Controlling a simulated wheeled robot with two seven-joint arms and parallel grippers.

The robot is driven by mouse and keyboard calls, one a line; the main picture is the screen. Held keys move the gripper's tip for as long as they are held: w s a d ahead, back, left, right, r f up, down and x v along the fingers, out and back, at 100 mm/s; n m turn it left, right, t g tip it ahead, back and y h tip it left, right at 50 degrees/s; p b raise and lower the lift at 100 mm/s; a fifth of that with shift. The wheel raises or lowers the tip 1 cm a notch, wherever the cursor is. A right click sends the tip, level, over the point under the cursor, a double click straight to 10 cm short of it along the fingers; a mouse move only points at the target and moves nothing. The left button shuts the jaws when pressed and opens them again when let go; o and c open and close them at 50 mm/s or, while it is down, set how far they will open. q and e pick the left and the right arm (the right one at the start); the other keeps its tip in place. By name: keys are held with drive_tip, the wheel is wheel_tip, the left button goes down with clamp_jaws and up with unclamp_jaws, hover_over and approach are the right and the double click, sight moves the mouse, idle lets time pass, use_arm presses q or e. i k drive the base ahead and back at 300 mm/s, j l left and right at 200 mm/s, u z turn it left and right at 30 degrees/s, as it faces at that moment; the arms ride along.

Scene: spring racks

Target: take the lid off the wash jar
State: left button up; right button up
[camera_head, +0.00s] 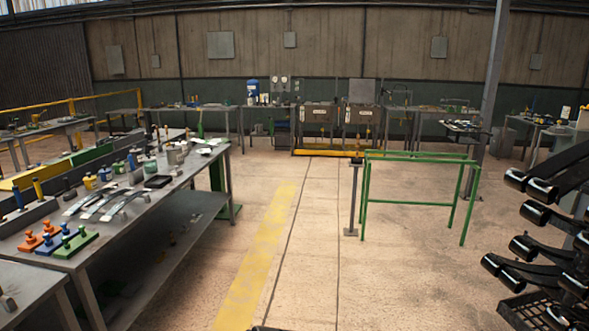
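Several small jars and tins stand on the long grey bench (150,205) at the left. They include a yellow jar (90,182), a green-topped container (150,167) and a grey pot (173,156). They are too small for me to tell which is the wash jar or whether a lid is on it. Neither of my grippers is in view.
Orange, blue and green blocks with pegs (76,242) and curved metal strips (105,203) lie on the near part of the bench. A green frame (412,156) stands mid-floor. Black curved parts (535,215) crowd the right edge.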

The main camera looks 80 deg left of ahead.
sight(150, 158)
drive_tip(key=u, duration=4.45)
